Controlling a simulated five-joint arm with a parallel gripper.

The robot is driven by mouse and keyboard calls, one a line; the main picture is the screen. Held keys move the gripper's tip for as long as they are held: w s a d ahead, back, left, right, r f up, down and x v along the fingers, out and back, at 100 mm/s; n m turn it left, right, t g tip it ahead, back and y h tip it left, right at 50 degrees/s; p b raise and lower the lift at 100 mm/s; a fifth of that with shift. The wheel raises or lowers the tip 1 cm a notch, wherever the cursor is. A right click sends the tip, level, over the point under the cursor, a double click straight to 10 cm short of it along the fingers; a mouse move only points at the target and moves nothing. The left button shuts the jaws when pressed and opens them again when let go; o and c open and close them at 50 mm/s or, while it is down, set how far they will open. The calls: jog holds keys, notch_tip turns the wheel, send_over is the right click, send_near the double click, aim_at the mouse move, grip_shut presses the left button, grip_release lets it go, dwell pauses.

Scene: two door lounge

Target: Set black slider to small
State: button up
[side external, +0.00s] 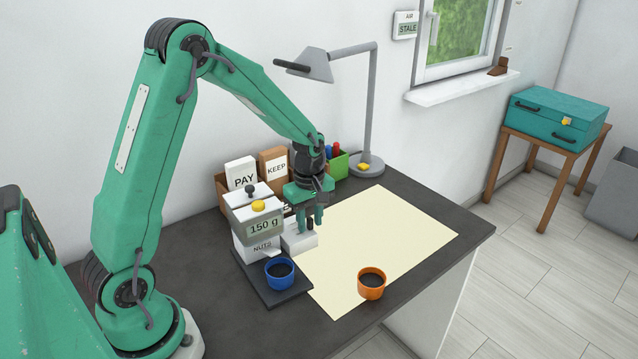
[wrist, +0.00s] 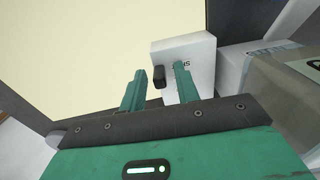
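The black slider (wrist: 159,76) is a small dark knob at the edge of a white box (wrist: 202,48). In the side external view, the white box (side external: 300,241) stands right of the nuts dispenser. My gripper (side external: 309,217) is just above this box, pointing down. In the wrist view my gripper (wrist: 160,70) is open, and the slider shows between its two green fingers with a gap on each side. I cannot tell whether the fingertips reach down to the knob's height. The right finger partly hides lettering on the box; only an end letter like S is clear.
The nuts dispenser (side external: 257,226) reads 150 g and has a yellow button. A blue cup (side external: 280,274) stands on its dark base. An orange cup (side external: 371,284) stands on the cream mat (side external: 410,232). PAY and KEEP boxes, a green bin and a lamp (side external: 368,110) stand behind.

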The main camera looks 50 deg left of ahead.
grip_shut()
jog(key=shift+w+a, duration=0.1)
jog(key=shift+a, duration=0.9)
jog(key=shift+o, duration=0.8)
grip_release()
notch_tip(320, 180, up, 8)
